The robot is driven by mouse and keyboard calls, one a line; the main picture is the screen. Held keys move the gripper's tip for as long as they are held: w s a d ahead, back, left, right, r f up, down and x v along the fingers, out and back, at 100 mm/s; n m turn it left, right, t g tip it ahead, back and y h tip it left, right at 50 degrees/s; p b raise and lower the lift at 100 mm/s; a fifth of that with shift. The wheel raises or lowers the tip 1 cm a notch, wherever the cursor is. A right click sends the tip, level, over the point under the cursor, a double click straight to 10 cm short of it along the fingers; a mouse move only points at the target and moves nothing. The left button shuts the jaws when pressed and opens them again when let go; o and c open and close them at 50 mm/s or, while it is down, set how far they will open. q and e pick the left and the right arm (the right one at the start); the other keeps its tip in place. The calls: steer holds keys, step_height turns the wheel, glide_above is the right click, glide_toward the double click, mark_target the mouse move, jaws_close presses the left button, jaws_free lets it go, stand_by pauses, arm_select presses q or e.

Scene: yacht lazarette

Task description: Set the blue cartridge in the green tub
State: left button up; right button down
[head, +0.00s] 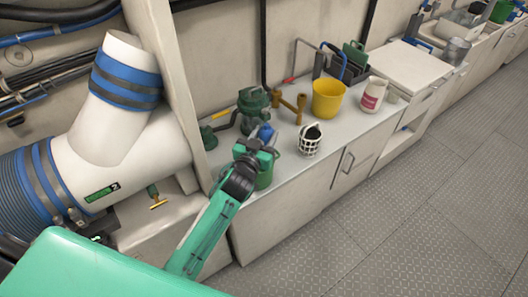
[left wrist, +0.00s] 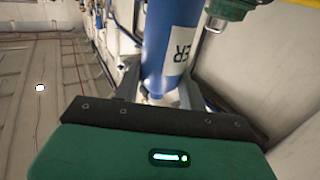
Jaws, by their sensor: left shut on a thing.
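The blue cartridge (head: 265,131) shows as a small blue piece at the tip of my left gripper (head: 262,142) in the head view. In the left wrist view the blue cartridge (left wrist: 165,50) is a blue cylinder with a white label, held between the two fingers of my left gripper (left wrist: 158,92). Whether the cartridge is directly over the tub, I cannot tell. My right gripper is not in view.
A green pump-like unit (head: 253,101) stands behind the gripper, with a brass fitting (head: 290,107) beside it. A large white pipe (head: 125,150) blocks the left. Some front counter is bare.

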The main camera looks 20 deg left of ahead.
mark_target(264, 143)
arm_select(q)
step_height(264, 143, down, 3)
steer(key=shift+f, duration=0.7)
steer(key=shift+s+f, duration=0.2)
steer(key=shift+f, duration=1.05)
steer(key=shift+c, duration=1.4)
steer(key=shift+s+f, duration=0.1)
steer(key=shift+f, duration=0.45)
jaws_close()
steer(key=shift+a+f, duration=0.1)
steer(key=o, duration=1.2)
jaws_free()
steer(key=shift+w, duration=0.3)
steer(key=shift+o, duration=0.6)
steer(key=shift+s+r, duration=0.1)
steer(key=shift+r, duration=0.2)
steer(key=s+a+b, duration=0.1)
steer(key=s+b, duration=0.1)
steer(key=s, duration=0.9)
steer(key=shift+s, duration=0.4)
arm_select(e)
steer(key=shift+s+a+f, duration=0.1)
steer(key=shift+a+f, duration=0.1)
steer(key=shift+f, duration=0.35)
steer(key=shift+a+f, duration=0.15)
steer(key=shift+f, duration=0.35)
